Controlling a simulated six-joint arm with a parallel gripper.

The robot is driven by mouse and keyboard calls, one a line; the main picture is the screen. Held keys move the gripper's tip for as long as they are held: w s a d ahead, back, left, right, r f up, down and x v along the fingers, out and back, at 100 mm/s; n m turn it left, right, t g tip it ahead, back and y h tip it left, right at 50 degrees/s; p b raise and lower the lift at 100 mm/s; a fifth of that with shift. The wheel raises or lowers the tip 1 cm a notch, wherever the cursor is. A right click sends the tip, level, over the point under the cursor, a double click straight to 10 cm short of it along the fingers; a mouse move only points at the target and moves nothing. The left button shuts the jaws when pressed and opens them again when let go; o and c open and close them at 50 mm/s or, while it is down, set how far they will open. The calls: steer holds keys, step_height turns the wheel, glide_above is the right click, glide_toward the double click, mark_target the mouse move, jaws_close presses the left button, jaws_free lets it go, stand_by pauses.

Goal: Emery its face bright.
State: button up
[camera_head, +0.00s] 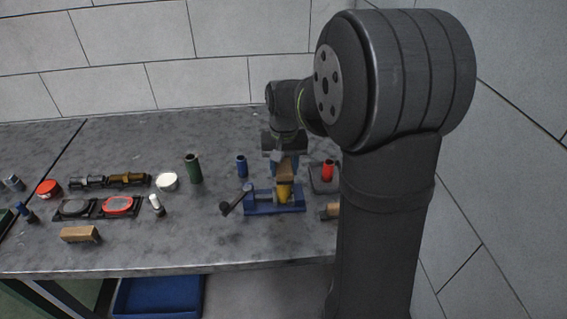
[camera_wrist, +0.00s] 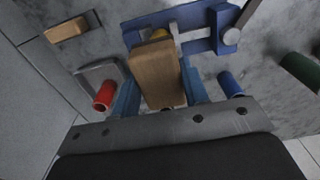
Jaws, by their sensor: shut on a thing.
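My gripper (camera_head: 284,163) is over the blue vise (camera_head: 260,209), its two blue fingers shut on a tan block (camera_wrist: 157,72). The block also shows below the fingers in the head view (camera_head: 286,174). A brass-yellow piece (camera_head: 284,193) stands in the vise, directly under the block. In the wrist view, only a small bit of the brass piece (camera_wrist: 159,34) shows past the block's end, and the vise (camera_wrist: 225,33) lies beyond it. The block hides the top of the brass piece, so I cannot tell whether they touch.
A red cylinder (camera_head: 328,171) on a grey holder stands right of the vise; blue (camera_head: 242,167) and green (camera_head: 193,168) cylinders stand to the left. Another tan block (camera_head: 81,234) lies front left. Round tins and dark fittings (camera_head: 127,180) fill the left.

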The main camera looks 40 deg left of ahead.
steer(key=shift+s+d, duration=0.85)
steer(key=shift+w+a, duration=0.1)
steer(key=shift+w+a, duration=1.85)
steer(key=shift+w, duration=0.05)
stand_by(0.3)
steer(key=shift+s+d, duration=0.1)
steer(key=shift+s, duration=0.05)
stand_by(1.5)
steer(key=shift+s+d, duration=1.85)
stand_by(1.4)
